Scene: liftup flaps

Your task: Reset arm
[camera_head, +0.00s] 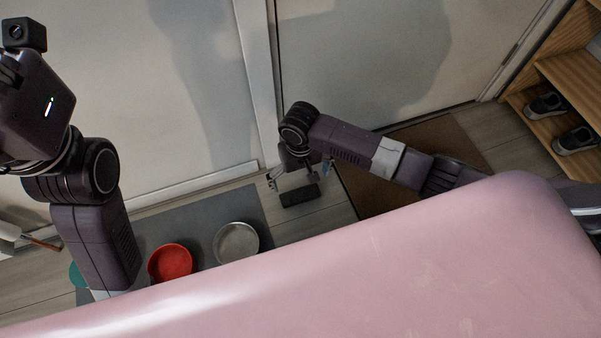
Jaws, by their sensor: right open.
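My right arm reaches in from the right. Its gripper (299,174) hangs low over the floor near the door frame, open, with its fingers spread apart and nothing seen between them. My left arm rises along the left edge, bent up at the elbow. Its wrist is at the upper left, and its fingers are not clearly seen at the picture's edge.
A red bowl (170,263) and a metal bowl (236,243) sit on a grey mat (190,222). A brown doormat (440,142) lies under my right arm. A wooden shelf (560,75) with dark shoes (575,139) stands at right. White doors (380,55) are behind.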

